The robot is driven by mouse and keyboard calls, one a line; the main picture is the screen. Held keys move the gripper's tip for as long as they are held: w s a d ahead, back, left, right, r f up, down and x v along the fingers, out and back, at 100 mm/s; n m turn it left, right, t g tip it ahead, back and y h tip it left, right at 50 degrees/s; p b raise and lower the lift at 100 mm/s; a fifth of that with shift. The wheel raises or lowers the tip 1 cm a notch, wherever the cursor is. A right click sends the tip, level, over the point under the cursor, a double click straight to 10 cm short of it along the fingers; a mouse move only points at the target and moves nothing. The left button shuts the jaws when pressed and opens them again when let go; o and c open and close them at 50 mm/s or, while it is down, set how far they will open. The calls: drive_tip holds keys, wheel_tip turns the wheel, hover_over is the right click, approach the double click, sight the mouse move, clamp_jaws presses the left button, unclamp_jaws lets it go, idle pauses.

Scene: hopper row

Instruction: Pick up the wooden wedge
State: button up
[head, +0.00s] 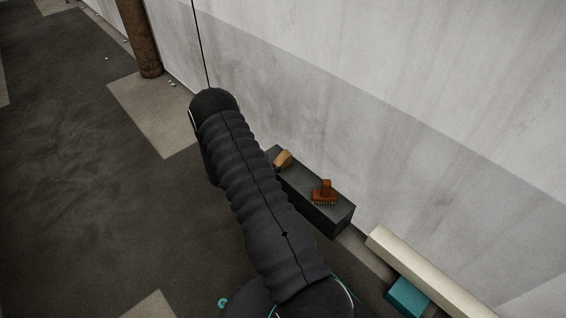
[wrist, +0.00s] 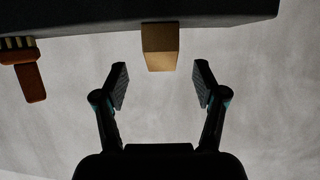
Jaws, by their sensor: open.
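The wooden wedge (head: 283,158) is a small tan block on a dark grey box-like ledge (head: 329,217) against the wall, partly hidden by my arm in the head view. In the wrist view the wedge (wrist: 160,46) shows at the top centre, against the dark ledge (wrist: 90,15). My gripper (wrist: 160,85) is open and empty. Its two fingers stand left and right, with the wedge lined up between them but beyond the fingertips. A gap shows on both sides, and no contact is visible. My gripper is hidden behind my arm in the head view.
A reddish-brown brush (head: 325,193) sits on the ledge beside the wedge; it also shows in the wrist view (wrist: 30,78). A pale beam (head: 430,275) and a teal block (head: 407,297) lie at the lower right. A rusty pillar (head: 140,38) stands at the back. The floor at left is clear.

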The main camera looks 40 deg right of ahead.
sight(280, 160)
drive_tip(key=shift+r+b+x, duration=0.2)
drive_tip(key=shift+x, duration=1.55)
drive_tip(key=shift+r+b+x, duration=0.15)
drive_tip(key=shift+r+x, duration=0.05)
drive_tip(key=shift+x, duration=1.55)
drive_tip(key=shift+d, duration=0.15)
drive_tip(key=c, duration=1.2)
